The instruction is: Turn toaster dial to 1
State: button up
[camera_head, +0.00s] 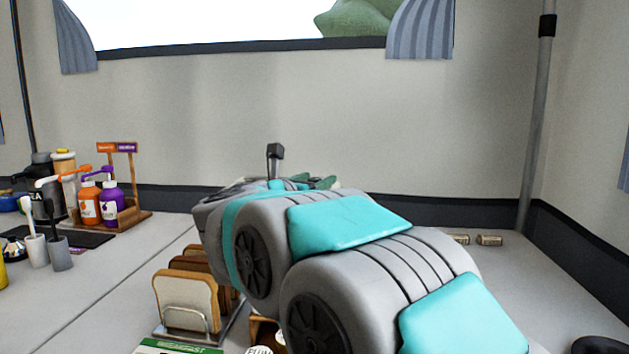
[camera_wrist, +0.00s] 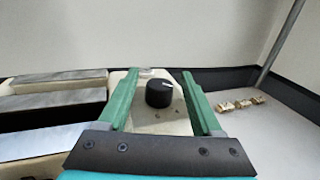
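The toaster (camera_wrist: 50,142) shows in the wrist view as a cream body with long metal-edged slots on the left. Its black round dial (camera_wrist: 159,93) sits on a cream panel, with a pale mark beside its top right edge. My gripper (camera_wrist: 158,78) is open, with one green finger on each side of the dial and a gap between each finger and the dial. In the head view my arm hides most of the toaster, and only small green parts of my gripper (camera_head: 318,183) show beyond it. I cannot read the dial's numbers.
A toast rack with bread slices (camera_head: 187,302) stands left of my arm. Orange and purple bottles (camera_head: 111,203) stand on a wooden stand farther left. Small cork-like pieces (camera_head: 488,240) lie on the counter at right, also seen in the wrist view (camera_wrist: 243,103). A dark wall strip runs behind.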

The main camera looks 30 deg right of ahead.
grip_shut()
dwell(0.3)
jog(key=shift+f+b, duration=0.15)
jog(key=shift+b, duration=0.45)
